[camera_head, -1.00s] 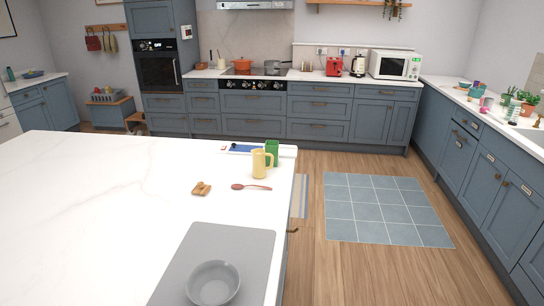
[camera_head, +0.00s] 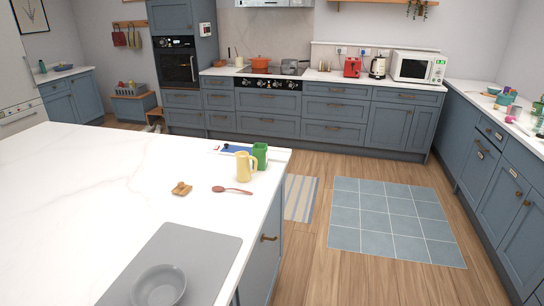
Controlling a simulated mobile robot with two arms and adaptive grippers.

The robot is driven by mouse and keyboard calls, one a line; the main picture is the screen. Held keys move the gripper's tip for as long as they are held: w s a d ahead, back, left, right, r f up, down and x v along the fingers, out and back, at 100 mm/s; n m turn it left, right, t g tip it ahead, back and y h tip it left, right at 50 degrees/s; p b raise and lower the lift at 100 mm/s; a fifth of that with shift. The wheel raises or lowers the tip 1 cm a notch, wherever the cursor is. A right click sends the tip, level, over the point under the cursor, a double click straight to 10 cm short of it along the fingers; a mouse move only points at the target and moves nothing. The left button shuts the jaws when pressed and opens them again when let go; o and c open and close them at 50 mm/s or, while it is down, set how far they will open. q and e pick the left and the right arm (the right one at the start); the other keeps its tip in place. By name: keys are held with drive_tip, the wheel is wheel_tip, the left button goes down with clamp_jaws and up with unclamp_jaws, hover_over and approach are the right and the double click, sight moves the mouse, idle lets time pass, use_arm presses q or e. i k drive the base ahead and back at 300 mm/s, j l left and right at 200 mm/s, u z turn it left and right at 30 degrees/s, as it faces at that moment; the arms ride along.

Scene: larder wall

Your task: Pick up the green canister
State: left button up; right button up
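A green canister (camera_head: 260,155) stands upright near the far right corner of the white island top (camera_head: 100,190). A yellow mug (camera_head: 244,166) stands just in front of it and to its left, hiding part of its lower left side. Neither of my grippers shows in the head view.
By the canister lie a blue item on a white tray (camera_head: 232,150), a reddish spoon (camera_head: 232,190) and a small wooden piece (camera_head: 181,188). A grey bowl (camera_head: 160,286) sits on a grey mat (camera_head: 200,248) in front. Open wooden floor (camera_head: 300,240) lies right of the island.

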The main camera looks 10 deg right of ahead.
sight(260, 151)
drive_tip(key=i+l+u, duration=0.15)
drive_tip(key=l, duration=0.2)
drive_tip(key=i+l+u, duration=0.1)
drive_tip(key=l, duration=0.25)
drive_tip(key=i+l+u, duration=0.15)
drive_tip(key=l, duration=0.25)
drive_tip(key=i+l+u, duration=0.1)
drive_tip(key=i+l, duration=0.15)
drive_tip(key=l, duration=0.2)
drive_tip(key=i+l+u, duration=0.15)
drive_tip(key=l, duration=0.25)
